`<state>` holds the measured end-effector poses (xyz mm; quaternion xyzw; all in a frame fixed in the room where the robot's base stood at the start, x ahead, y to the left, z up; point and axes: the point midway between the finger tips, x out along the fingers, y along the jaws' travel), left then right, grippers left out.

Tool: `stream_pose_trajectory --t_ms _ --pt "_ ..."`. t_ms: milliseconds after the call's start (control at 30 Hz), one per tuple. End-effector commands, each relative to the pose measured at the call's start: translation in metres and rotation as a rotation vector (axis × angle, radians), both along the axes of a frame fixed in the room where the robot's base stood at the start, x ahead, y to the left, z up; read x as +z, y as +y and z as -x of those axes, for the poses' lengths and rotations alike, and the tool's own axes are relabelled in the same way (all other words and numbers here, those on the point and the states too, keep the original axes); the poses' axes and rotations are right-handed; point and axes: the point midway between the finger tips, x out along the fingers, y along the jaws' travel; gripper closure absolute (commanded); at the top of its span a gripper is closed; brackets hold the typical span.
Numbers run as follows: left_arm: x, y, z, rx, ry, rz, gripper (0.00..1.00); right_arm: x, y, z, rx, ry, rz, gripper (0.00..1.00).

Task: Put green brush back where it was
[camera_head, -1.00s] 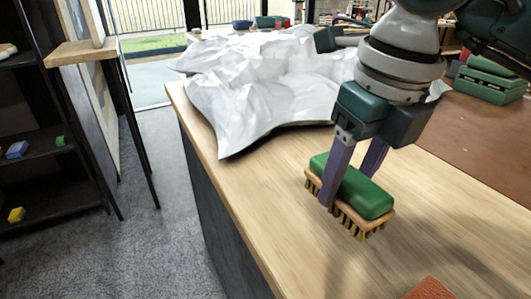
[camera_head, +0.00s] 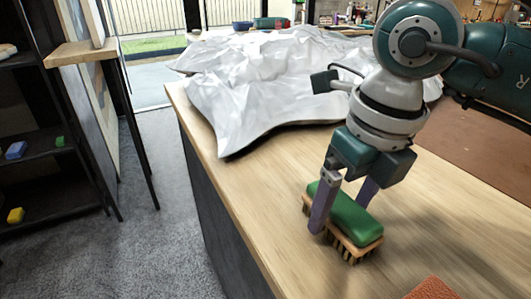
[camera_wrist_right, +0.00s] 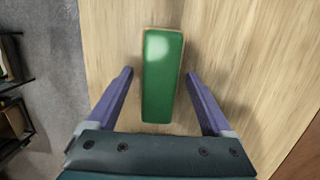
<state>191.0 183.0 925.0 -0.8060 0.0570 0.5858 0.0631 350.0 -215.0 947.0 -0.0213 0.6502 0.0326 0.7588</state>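The green brush (camera_head: 357,223) has a green back, a wooden body and bristles pointing down. It appears to rest on the light wooden table (camera_head: 245,185), near the reddish-brown block in the head view. My right gripper (camera_head: 340,212) is low over the brush, with one finger on each side of it. In the right wrist view the brush (camera_wrist_right: 162,85) lies between the two fingers, with a visible gap on both sides, so the gripper is open. The far finger's tip is hidden behind the brush in the head view. My left gripper is not in view.
A crumpled white sheet (camera_head: 265,75) covers the table's far part. A reddish-brown block (camera_head: 432,289) lies at the bottom edge of the head view. A brown mat (camera_head: 465,145) lies on the right. A dark shelf (camera_head: 40,150) stands left, across the grey floor.

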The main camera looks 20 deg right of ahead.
Motion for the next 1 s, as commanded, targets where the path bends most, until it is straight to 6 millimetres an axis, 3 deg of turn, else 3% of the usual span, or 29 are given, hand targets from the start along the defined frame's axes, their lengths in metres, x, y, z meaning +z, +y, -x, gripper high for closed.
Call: stream_pose_trajectory --t_ms 367,800,1000 --pt "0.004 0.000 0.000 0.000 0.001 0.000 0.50 0.008 0.000 0.000 0.001 -0.003 0.000 0.11" --pt "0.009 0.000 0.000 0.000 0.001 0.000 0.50 0.098 -0.002 0.013 0.001 -0.005 0.002 0.11" --pt "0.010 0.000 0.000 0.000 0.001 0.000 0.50 0.119 -0.003 0.017 0.000 -0.002 0.000 0.11"
